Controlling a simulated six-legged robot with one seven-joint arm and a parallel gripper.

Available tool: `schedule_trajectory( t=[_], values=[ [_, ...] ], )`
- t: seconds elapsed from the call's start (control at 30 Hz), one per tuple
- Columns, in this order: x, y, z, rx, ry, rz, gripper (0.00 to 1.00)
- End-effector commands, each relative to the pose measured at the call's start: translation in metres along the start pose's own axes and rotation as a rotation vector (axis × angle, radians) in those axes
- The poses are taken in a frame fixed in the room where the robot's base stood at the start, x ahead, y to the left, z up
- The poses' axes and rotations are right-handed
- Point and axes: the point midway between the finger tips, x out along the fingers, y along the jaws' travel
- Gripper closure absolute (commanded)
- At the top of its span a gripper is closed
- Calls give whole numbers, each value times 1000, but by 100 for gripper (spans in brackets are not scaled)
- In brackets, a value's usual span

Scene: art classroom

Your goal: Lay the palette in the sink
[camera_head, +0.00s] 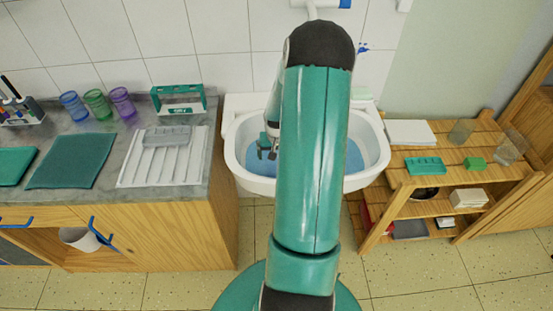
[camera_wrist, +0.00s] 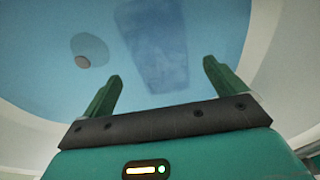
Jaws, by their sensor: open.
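The white sink (camera_head: 235,150) holds blue water (camera_head: 354,160) and is partly hidden behind my arm. My gripper (camera_head: 266,150) is over the left part of the basin. In the wrist view my gripper (camera_wrist: 160,85) is open, with nothing between its fingers. Beyond the fingertips, a darker, blurred rectangular shape (camera_wrist: 155,50) shows in the blue water. It looks like a palette lying in the sink, apart from the fingers, but its details are unclear. A round drain (camera_wrist: 88,50) shows to its left.
Left of the sink, a grey tray (camera_head: 167,136) lies on a white ribbed drainer (camera_head: 140,172) on the counter. Several coloured cups (camera_head: 96,103) stand behind. Right of the sink, a wooden shelf (camera_head: 464,150) carries a teal palette-like tray (camera_head: 424,166) and glass jars (camera_head: 461,131).

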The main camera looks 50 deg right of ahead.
Motion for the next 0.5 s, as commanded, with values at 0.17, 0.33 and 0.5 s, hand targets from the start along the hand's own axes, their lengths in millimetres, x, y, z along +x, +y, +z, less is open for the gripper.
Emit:
schedule_trajectory(
  t=[0.17,0.33,0.5],
  values=[
    [-40,0,-1,1,3,1,4],
    [-65,0,0,0,2,0,4],
    [-75,0,1,-1,-1,-1,4]
  ],
)
